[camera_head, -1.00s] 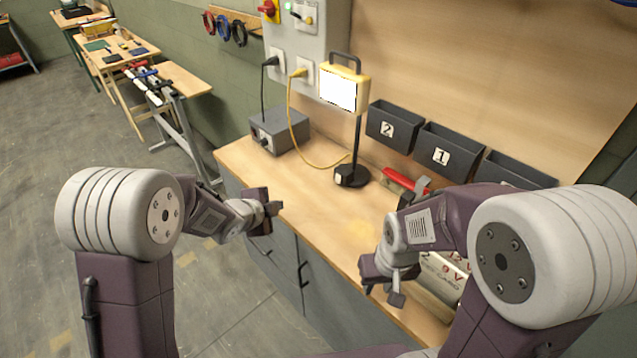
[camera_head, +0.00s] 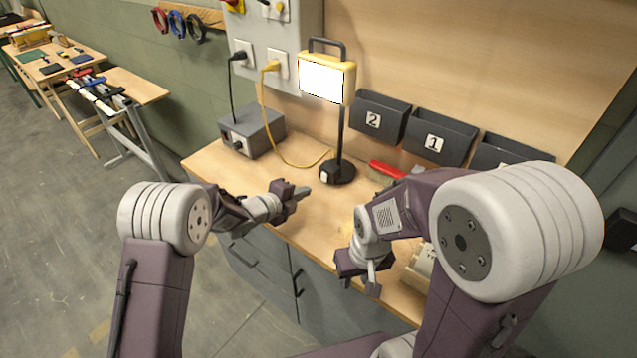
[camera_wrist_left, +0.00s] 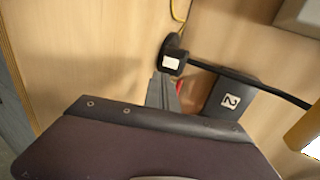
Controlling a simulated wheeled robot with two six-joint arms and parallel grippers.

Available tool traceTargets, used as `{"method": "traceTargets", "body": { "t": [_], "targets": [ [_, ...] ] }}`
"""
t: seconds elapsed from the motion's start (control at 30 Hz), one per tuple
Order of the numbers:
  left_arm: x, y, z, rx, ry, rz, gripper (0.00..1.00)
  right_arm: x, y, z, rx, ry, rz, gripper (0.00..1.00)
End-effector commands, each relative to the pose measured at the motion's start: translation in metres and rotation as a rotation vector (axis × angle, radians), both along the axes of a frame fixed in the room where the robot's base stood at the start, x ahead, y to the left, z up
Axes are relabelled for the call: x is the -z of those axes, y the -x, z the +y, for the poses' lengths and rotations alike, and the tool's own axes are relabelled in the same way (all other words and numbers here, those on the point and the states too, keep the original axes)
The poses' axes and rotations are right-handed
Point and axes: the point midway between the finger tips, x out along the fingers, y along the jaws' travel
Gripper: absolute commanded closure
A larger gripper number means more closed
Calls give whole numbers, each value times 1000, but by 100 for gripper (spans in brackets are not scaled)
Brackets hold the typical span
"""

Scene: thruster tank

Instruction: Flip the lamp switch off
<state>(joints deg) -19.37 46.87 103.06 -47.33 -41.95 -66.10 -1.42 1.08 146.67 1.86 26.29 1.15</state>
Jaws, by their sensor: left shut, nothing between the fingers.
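The lamp (camera_head: 325,78) stands upright on the workbench, with a yellow head, a bright lit panel and a dark pole. Its round black base (camera_head: 344,174) carries a small white switch (camera_head: 326,177), also seen in the left wrist view (camera_wrist_left: 172,62). My left gripper (camera_head: 303,192) is shut and empty, over the bench just left of and in front of the base. In the left wrist view its fingertips (camera_wrist_left: 161,82) point at the switch, close to it; whether they touch it I cannot tell. My right gripper (camera_head: 359,284) is at the bench's front edge, open and seemingly empty.
A grey box (camera_head: 252,131) stands left of the lamp, and a yellow cable (camera_head: 277,150) runs behind the base. A red-handled tool (camera_head: 387,168) lies right of the base.

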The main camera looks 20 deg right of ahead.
Motion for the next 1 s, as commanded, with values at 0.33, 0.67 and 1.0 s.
{"method": "traceTargets", "body": {
  "t": [0.33, 0.67, 1.0],
  "targets": [
    [19, -38, -49, 1, 0, -1, 100, -10, 0, 0, 0, 0, 0, 67],
    [22, -47, -59, -1, 0, 0, 100, -12, 0, 0, 0, 0, 0, 67],
    [33, -51, -65, 0, 1, -2, 100, 6, 0, 0, 0, 0, 0, 67]
  ]
}}
